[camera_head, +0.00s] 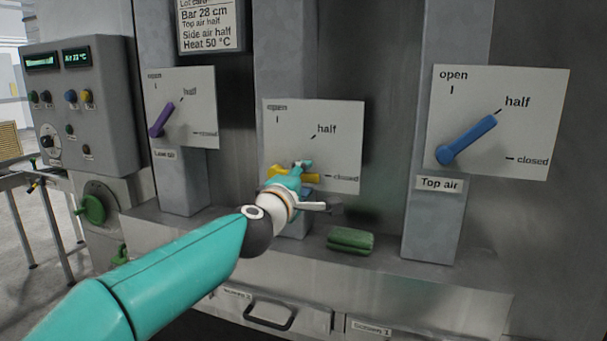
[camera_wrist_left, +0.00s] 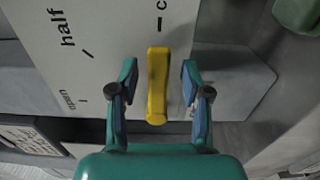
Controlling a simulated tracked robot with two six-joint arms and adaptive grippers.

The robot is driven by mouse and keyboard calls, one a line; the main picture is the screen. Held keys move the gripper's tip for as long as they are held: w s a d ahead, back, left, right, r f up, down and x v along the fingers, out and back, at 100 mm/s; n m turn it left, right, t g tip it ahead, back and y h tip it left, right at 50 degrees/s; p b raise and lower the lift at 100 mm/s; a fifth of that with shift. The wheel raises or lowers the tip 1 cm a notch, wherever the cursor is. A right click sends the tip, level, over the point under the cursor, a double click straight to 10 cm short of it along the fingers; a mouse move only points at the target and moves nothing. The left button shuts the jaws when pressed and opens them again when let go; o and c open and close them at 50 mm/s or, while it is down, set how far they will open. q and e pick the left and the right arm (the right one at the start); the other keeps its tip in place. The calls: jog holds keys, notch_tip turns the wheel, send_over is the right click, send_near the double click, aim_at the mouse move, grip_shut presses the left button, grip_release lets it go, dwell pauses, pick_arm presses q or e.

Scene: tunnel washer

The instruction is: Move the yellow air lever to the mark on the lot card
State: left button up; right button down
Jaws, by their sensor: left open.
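The yellow air lever (camera_head: 309,178) sits on the middle white plate (camera_head: 340,150) and points right, toward the closed mark. My left gripper (camera_head: 296,172) is in front of it and hides part of it. In the left wrist view the yellow lever (camera_wrist_left: 157,85) lies between the two open fingers (camera_wrist_left: 158,72), with a gap on each side. The half mark is up and right of the lever in the head view. The lot card (camera_head: 209,24) reads top air half and side air half. The yellow lever's name label is hidden. My right gripper is not in view.
A purple lever (camera_head: 163,118) at left and a blue lever (camera_head: 467,140) at right, labelled top air, both point toward half. A control box (camera_head: 82,105) stands at far left.

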pick_arm(q)
jog(key=shift+w, duration=0.2)
jog(key=shift+d+f, duration=0.1)
grip_shut()
